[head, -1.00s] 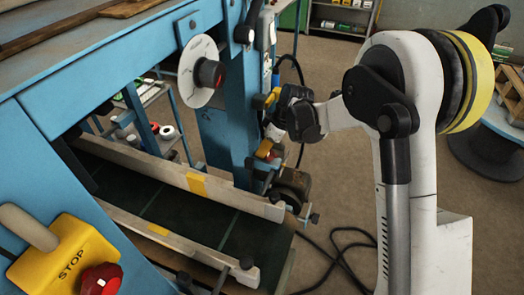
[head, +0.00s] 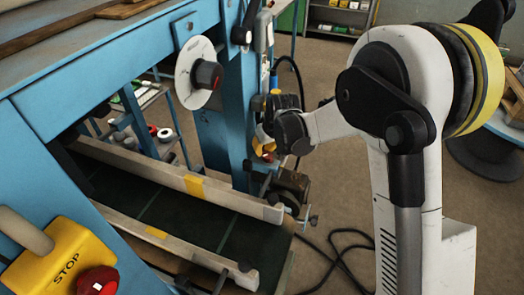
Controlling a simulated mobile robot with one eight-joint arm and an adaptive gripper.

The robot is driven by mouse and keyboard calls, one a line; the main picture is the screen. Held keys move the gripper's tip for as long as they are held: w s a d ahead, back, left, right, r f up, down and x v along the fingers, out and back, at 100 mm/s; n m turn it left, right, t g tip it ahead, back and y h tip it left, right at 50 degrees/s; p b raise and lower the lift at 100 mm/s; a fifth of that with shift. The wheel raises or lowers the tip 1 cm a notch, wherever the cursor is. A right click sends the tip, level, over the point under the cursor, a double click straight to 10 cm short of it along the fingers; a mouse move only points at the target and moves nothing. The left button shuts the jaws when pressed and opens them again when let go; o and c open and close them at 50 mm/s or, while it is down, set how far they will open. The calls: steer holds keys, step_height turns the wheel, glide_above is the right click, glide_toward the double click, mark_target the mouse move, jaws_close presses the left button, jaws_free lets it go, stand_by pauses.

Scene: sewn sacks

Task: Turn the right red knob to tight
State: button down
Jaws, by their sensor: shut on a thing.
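My gripper (head: 265,140) is at the blue upright post, at the right end of the conveyor. Its dark body and wrist largely hide the fingers. A small red part (head: 268,157), which I take for the right red knob, shows just below the fingers, against a yellow piece. The jaws are shut on it, though the contact itself is mostly hidden. I cannot read from this view how far the knob is turned. Another red knob (head: 97,283) sits on the yellow STOP box (head: 62,258) at the lower left.
A white dial with a black knob (head: 208,74) sticks out on the blue frame (head: 110,85), left of my gripper. Pale conveyor rails (head: 140,165) and a small motor-like part (head: 290,187) lie below. Black cable crosses the open floor (head: 335,215).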

steer(key=m+h, duration=0.1)
steer(key=m, duration=0.1)
steer(key=d+m+h, duration=0.1)
steer(key=m, duration=0.2)
steer(key=shift+d+m, duration=0.15)
steer(key=shift+m, duration=0.15)
steer(key=shift+d+m+h, duration=0.25)
steer(key=shift+m+h, duration=0.2)
steer(key=shift+m, duration=0.6)
steer(key=shift+d+m+h, duration=0.2)
steer(key=shift+m+h, duration=0.25)
steer(key=shift+m, duration=0.6)
steer(key=shift+s, duration=0.1)
steer(key=c, duration=1.2)
jaws_free()
steer(key=v, duration=1.2)
